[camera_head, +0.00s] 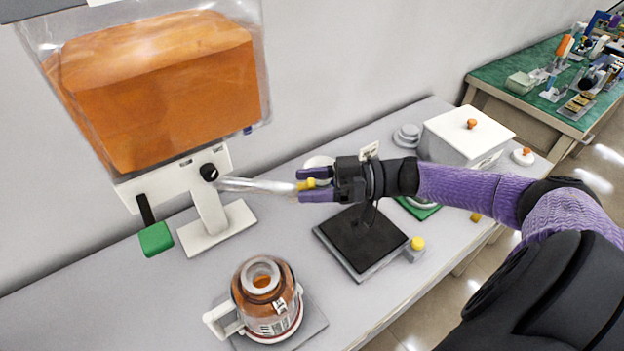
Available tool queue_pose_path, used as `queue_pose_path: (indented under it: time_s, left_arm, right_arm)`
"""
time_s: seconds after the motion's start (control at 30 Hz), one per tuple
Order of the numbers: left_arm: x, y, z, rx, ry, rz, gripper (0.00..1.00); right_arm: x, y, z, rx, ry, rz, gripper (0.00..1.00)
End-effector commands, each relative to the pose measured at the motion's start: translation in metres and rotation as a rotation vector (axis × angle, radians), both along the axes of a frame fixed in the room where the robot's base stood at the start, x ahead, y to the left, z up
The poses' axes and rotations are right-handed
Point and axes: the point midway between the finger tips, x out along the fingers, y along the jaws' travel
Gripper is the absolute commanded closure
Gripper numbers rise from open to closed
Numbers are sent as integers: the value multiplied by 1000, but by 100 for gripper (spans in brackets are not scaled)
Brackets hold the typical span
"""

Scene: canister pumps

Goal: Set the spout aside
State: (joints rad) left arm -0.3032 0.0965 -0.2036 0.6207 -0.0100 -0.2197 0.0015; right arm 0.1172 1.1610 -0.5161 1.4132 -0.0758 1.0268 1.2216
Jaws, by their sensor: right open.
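The spout (258,185) is a shiny silver tube that runs sideways from the black knob area of the white dispenser stand (210,208). A small yellow piece (310,184) sits at its right end. My right gripper (306,185) comes in from the right with its purple fingers open, one on each side of the yellow piece. I cannot tell whether the fingers touch it. At its left end the spout appears to meet the dispenser; the exact joint is too small to tell. My left gripper is not in view.
A clear tank of orange liquid (160,85) stands above the dispenser, with a green-ended lever (156,239). A jug of orange liquid (264,295) stands in front. A black-topped plate (362,240) lies below my right gripper. A white box (465,135) stands behind my arm.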

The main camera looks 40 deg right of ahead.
Motion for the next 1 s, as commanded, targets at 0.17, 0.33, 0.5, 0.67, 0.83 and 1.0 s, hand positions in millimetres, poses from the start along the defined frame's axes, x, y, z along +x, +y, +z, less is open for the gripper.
queue_pose_path:
  time_s: [0.17, 0.33, 0.5, 0.67, 0.83, 1.0]
  left_arm:
    - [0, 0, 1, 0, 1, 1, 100]
    - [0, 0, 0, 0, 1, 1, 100]
    - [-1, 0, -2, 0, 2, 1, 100]
    - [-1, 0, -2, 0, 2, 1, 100]
    - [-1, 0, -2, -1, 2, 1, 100]
    - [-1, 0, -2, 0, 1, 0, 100]
  right_arm:
    - [-11, -17, -1, -3, 5, -2, 27]
    - [-34, -55, -2, -4, 5, -2, 27]
    - [-49, -79, -1, -3, 2, 0, 27]
    - [-53, -85, 0, -1, -1, 0, 27]
    - [-53, -84, 0, -1, -1, 0, 27]
    - [-53, -84, 0, 0, 0, 0, 27]
